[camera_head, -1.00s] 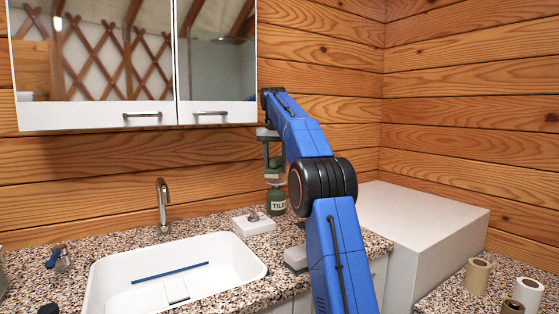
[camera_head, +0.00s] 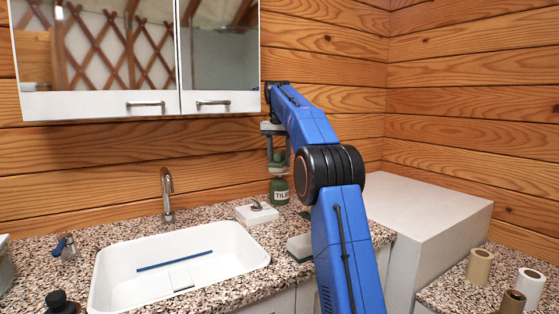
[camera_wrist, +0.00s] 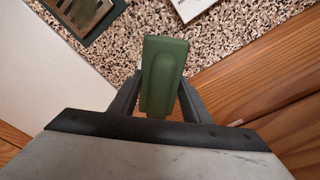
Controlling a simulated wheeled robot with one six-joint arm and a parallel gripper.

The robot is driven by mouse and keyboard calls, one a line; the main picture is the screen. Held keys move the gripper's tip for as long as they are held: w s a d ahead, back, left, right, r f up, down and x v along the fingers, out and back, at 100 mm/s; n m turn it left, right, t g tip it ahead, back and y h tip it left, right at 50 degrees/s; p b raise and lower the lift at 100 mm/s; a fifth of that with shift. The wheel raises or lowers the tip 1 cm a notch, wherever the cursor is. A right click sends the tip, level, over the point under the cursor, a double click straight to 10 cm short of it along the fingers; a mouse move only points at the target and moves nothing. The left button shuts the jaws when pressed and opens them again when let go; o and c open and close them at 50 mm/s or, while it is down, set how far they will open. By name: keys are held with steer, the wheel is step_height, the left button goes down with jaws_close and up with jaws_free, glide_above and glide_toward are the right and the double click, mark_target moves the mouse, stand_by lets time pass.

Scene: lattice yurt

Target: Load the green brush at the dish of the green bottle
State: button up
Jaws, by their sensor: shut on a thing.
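The green bottle (camera_head: 279,192), with a white label, stands upright on the speckled counter behind the sink's right end. My gripper (camera_head: 277,158) hangs above it near the wood wall. In the wrist view my gripper (camera_wrist: 157,100) is shut on the green brush (camera_wrist: 163,70), whose flat green handle sticks out between the two dark fingers. The brush's far end and the bottle's dish cannot be made out clearly. I cannot tell whether the brush touches the bottle.
A white block with a knob (camera_head: 257,212) sits left of the bottle. A grey-topped item (camera_head: 300,247) lies in front, close to my arm. The sink (camera_head: 245,252), tap (camera_head: 167,195), wall cabinet (camera_head: 140,105) and big white box (camera_head: 430,220) surround the spot.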

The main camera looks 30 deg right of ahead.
mark_target(280, 151)
steer(key=shift+f, duration=1.1)
stand_by(1.7)
steer(key=shift+r, duration=3.5)
